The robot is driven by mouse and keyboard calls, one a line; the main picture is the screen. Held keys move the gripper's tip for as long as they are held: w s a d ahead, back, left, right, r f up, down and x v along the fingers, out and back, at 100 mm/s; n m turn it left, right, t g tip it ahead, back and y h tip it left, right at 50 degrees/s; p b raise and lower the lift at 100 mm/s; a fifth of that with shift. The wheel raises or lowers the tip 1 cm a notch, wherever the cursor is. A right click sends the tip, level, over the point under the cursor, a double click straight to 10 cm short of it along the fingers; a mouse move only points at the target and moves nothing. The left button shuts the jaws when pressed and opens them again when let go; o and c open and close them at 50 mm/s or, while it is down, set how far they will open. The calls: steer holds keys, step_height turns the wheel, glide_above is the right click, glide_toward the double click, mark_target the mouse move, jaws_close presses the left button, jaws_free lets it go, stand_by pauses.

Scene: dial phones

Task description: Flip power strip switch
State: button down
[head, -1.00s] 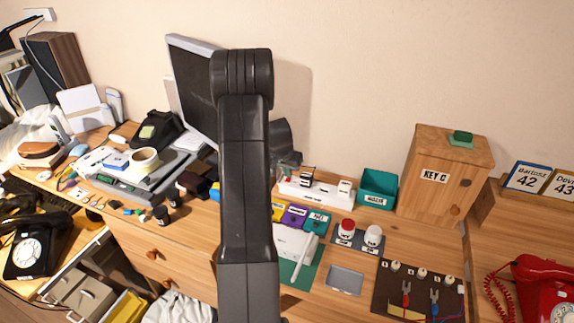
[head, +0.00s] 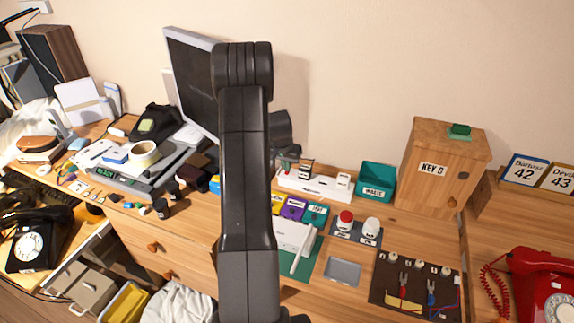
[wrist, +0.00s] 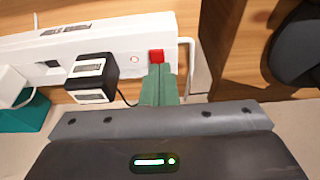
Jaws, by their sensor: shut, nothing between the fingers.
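The white power strip (head: 318,190) lies on the desk at the wall, left of the teal bin. In the wrist view the strip (wrist: 110,45) spans the upper left, with its bright red switch (wrist: 156,56) near one end. My gripper (wrist: 158,72) is shut and empty, its green fingertips right at the red switch and covering part of it. I cannot tell whether they touch, nor which way the switch is tipped. A black plug (wrist: 92,78) sits in the strip beside the fingers. In the head view my arm hides most of the gripper.
A teal waste bin (head: 376,181) and a wooden key box (head: 440,165) stand right of the strip. Colored labeled boxes (head: 292,208) and a white device (head: 293,238) lie in front. The monitor (head: 190,85) stands left of my arm with a dark screen.

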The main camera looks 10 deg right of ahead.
steer(key=shift+s+a+f+b, duration=0.3)
steer(key=shift+s+a, duration=0.1)
steer(key=shift+s, duration=0.25)
steer(key=shift+r, duration=0.1)
steer(key=shift+r, duration=0.1)
steer(key=shift+r, duration=0.35)
steer(key=v, duration=1.3)
steer(key=shift+w+d+r+t+b, duration=0.35)
steer(key=shift+d+b, duration=0.35)
steer(key=shift+b, duration=0.25)
